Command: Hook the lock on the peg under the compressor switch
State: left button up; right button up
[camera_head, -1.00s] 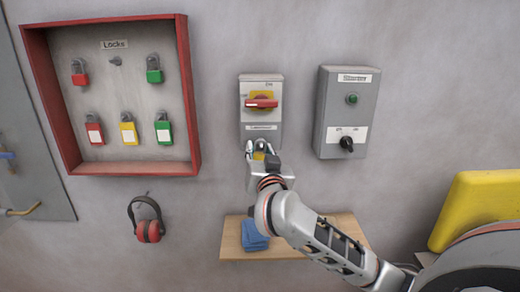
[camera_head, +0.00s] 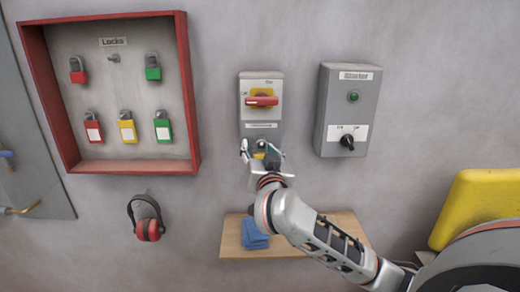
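The compressor switch (camera_head: 246,112) is a grey box on the wall with a red handle (camera_head: 262,101) on a yellow plate. A yellow lock (camera_head: 259,155) is just under it, its shackle (camera_head: 261,143) up at the box's lower edge, where it seems to hang on the peg. The peg itself is too small to make out. My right gripper (camera_head: 261,150) is around the lock from below, its fingers spread apart with gaps on both sides. My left gripper is out of view.
A red-framed lock board (camera_head: 190,100) at left holds several red, yellow and green locks and one empty peg (camera_head: 114,58). A grey control box (camera_head: 335,110) is close on the right. Below are a wooden shelf (camera_head: 232,240) with a blue cloth (camera_head: 253,236), and red earmuffs (camera_head: 148,230).

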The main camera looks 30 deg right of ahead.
jog(key=s+a+r+m+t+h, duration=0.25)
jog(key=s+t+h, duration=0.2)
jog(key=s, duration=0.55)
jog(key=s+a+f+n+t+y, duration=0.1)
jog(key=a+f+n+t+y, duration=0.2)
jog(key=a+f+n+y, duration=0.9)
jog(key=s+a+f+n+g+y, duration=0.1)
jog(key=s+f+g, duration=0.15)
jog(key=f, duration=0.65)
jog(key=s+a+f+n+g+y, duration=0.15)
jog(key=f+g, duration=0.25)
jog(key=f, duration=0.5)
jog(key=s+a+f+g+y, duration=0.2)
jog(key=s+f+g, duration=0.1)
jog(key=f, duration=0.6)
jog(key=s+d+f+g+h, duration=0.2)
jog(key=s+d+f+g, duration=0.1)
jog(key=s+f, duration=0.6)
notch_tip(320, 180, down, 4)
jog(key=shift+s+d+f+m+g, duration=0.15)
jog(key=shift+s+d+m+g, duration=0.15)
jog(key=shift+g, duration=0.2)
